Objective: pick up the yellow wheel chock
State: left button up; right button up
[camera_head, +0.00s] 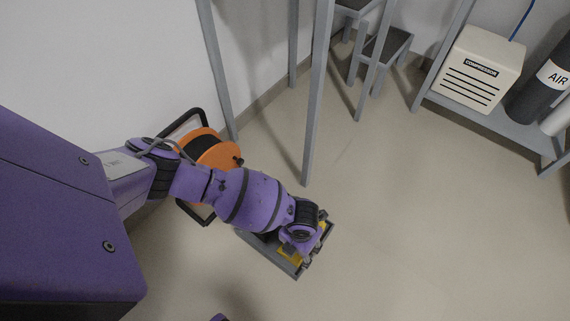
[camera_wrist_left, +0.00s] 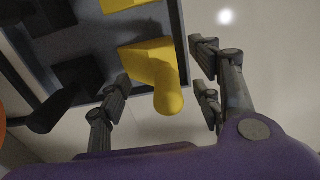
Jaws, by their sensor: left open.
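The yellow wheel chock (camera_wrist_left: 147,56) lies in a shallow grey tray (camera_head: 283,266) on the floor, and a yellow part also shows beside my gripper in the head view (camera_head: 289,257). In the left wrist view its rounded, handle-like end points towards me. My left gripper (camera_wrist_left: 160,72) is open, with fingers on both sides of that end. I see no clear contact. In the head view my left gripper (camera_head: 312,257) is over the tray's right end, and my wrist hides much of the tray. My right gripper is not in view.
Black chock-like pieces (camera_wrist_left: 82,72) lie left of the yellow one, and another yellow piece (camera_wrist_left: 120,4) shows at the top edge. An orange cable reel (camera_head: 212,149) stands behind my arm. A grey rack post (camera_head: 318,110) rises nearby. Floor at right is clear.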

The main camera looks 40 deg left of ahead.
pick_arm(q)
notch_tip(320, 180, down, 2)
jog(key=shift+s+f+b, duration=0.1)
jog(key=shift+b, duration=0.2)
jog(key=shift+f, duration=0.25)
jog(key=shift+r, duration=0.15)
grip_shut()
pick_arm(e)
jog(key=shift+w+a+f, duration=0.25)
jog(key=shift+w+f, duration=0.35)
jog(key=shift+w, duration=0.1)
